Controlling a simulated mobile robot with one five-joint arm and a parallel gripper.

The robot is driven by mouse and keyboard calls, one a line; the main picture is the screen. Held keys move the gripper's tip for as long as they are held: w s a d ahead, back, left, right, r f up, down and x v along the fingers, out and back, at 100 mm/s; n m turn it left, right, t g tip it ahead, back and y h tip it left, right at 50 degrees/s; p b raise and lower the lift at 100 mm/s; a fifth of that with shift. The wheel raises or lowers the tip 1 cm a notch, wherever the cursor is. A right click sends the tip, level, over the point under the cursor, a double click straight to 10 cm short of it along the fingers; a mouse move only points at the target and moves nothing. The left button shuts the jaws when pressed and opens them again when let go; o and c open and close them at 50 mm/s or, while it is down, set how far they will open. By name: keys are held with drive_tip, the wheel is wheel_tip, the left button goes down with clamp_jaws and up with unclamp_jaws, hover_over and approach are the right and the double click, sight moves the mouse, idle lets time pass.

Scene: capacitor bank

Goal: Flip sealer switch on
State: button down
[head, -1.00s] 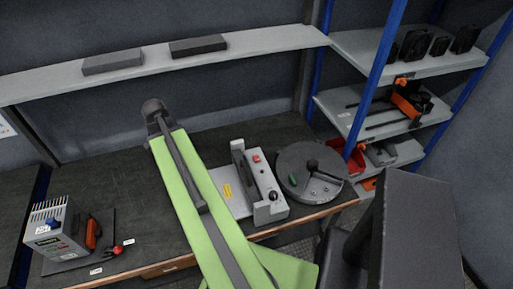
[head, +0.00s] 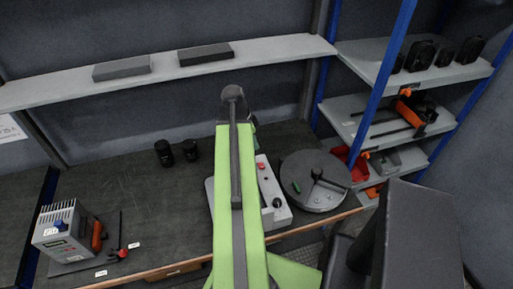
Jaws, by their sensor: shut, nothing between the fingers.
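The sealer (head: 274,213) is a light grey box on the dark workbench, just right of my green arm. A red switch (head: 261,166) shows on its top towards the back, and a black knob (head: 277,202) towards the front. I cannot tell which way the switch is set. My raised arm covers the sealer's left part, with only a sliver of its base showing left of the arm. My gripper is not visible; the arm hides whatever lies behind it.
A round grey turntable (head: 316,193) stands right of the sealer. Two black cylinders (head: 164,153) (head: 191,150) stand left of the arm. A grey power unit (head: 62,230) is at front left. A shelf (head: 285,50) with two dark blocks runs above the bench.

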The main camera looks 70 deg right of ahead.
sight(262, 168)
drive_tip(key=b+x, duration=0.3)
drive_tip(key=x, duration=0.1)
drive_tip(key=b+x, duration=0.7)
drive_tip(key=x, duration=0.1)
drive_tip(key=shift+w+a+f+b, duration=0.15)
drive_tip(key=shift+w+a+b, duration=0.2)
drive_tip(key=shift+w+a, duration=0.1)
drive_tip(key=shift+s, duration=0.1)
drive_tip(key=shift+f, duration=0.1)
drive_tip(key=shift+a+f+b, duration=0.15)
drive_tip(key=shift+f+b, duration=0.2)
drive_tip(key=shift+b, duration=0.1)
drive_tip(key=shift+s+r, duration=0.1)
drive_tip(key=shift+w+d+r+p, duration=0.3)
drive_tip(key=shift+w+d+p, duration=0.1)
drive_tip(key=shift+w+d, duration=0.15)
